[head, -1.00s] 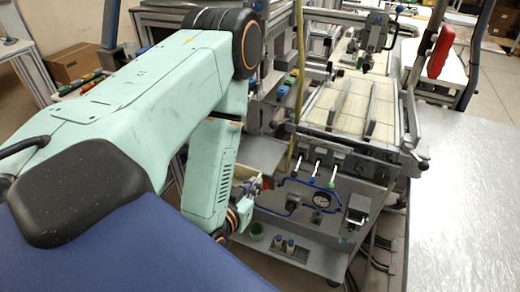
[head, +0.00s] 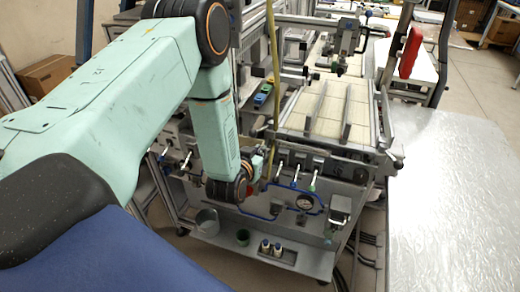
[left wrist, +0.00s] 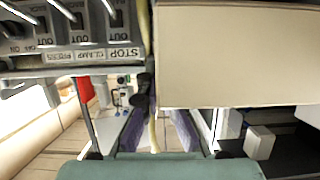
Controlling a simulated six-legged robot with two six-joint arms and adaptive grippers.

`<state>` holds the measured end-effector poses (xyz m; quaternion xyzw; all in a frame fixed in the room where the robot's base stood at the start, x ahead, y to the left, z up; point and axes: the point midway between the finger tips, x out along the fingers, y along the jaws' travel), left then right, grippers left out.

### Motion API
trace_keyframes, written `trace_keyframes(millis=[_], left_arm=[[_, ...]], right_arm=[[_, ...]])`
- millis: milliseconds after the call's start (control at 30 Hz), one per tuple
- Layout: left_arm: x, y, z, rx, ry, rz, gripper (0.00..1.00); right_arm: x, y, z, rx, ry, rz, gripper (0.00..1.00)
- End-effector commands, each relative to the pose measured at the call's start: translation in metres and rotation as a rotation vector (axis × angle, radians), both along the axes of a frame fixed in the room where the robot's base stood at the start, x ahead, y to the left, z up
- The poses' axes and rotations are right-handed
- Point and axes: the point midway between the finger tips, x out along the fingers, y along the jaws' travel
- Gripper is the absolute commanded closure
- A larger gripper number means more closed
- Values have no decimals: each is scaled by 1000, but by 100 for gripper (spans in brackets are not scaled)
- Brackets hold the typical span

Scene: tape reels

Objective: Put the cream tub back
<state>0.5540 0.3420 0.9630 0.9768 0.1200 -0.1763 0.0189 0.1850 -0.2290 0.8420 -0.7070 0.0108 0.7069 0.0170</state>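The cream tub (left wrist: 240,55) shows in the left wrist view as a large, flat cream surface with a straight edge, very close to the camera at the upper right. In the head view I cannot make it out clearly; my left arm covers that spot. My left gripper (head: 258,162) hangs at the end of the teal arm, by the front of the machine. Its fingers are too small and partly hidden, so I cannot tell whether they grip the tub. My right gripper is in no view.
The machine front carries blue hose, a gauge (head: 304,202) and valves. A bare metal table (head: 450,190) stands at the right. A yellow hose (head: 274,70) hangs near my gripper.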

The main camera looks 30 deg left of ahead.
Motion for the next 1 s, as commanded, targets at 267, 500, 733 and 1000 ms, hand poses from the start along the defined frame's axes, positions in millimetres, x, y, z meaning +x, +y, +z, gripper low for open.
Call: trace_keyframes(millis=[267, 500, 733, 1000], left_arm=[[14, 3, -6, 0, 1, 0, 100], [14, 3, -7, 0, 1, 0, 100], [13, 3, -10, 0, 1, 0, 88], [13, 3, -10, 0, 1, 0, 72]], right_arm=[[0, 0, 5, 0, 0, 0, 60], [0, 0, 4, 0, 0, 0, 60], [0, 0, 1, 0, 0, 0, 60], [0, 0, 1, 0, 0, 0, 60]])
